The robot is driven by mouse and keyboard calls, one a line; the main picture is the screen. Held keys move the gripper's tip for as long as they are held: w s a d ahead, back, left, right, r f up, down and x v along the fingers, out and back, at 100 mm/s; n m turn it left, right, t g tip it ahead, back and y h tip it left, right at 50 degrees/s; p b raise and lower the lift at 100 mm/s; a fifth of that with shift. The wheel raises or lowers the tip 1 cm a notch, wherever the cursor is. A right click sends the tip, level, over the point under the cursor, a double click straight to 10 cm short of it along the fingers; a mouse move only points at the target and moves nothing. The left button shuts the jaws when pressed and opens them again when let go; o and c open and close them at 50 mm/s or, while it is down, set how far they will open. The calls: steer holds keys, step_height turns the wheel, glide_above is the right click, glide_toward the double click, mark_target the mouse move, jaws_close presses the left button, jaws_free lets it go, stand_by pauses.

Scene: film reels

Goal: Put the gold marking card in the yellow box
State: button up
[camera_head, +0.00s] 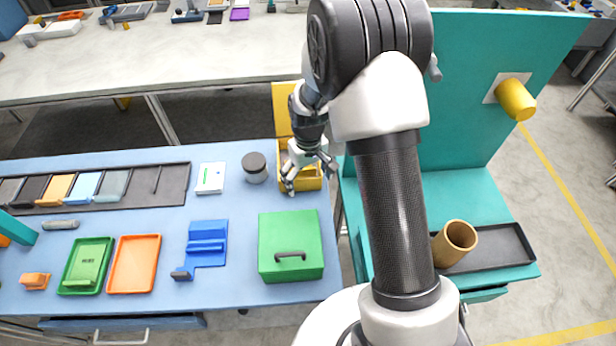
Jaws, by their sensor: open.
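The yellow box (316,184) stands at the back right of the blue table, with its lid (284,110) raised at the back. My gripper (307,180) is over the box, with its fingers apart, and hides much of its inside. I cannot tell whether anything lies in the box. A gold-orange card (54,190) lies in the dark slotted tray (175,186) at the left, between a black card and a light blue one; it looks like the gold marking card. My gripper is far to its right, and I see nothing held in it.
A dark round can (254,168) and a white block (210,178) stand left of the box. A green lidded box (291,246) is in front. Green (86,265) and orange (134,263) trays and a blue holder (207,243) lie nearer. A teal panel (460,100) rises at the right.

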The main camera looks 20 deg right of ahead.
step_height(320, 180, up, 13)
steer(key=p, duration=0.4)
steer(key=s+r+m+t, duration=0.1)
steer(key=s+r+t, duration=0.1)
steer(key=s+r, duration=1)
steer(key=s+a+r+m+t, duration=0.1)
steer(key=s+r, duration=0.5)
steer(key=s, duration=0.7)
steer(key=shift+s+t, duration=0.25)
steer(key=shift+t, duration=0.55)
steer(key=shift+r, duration=0.1)
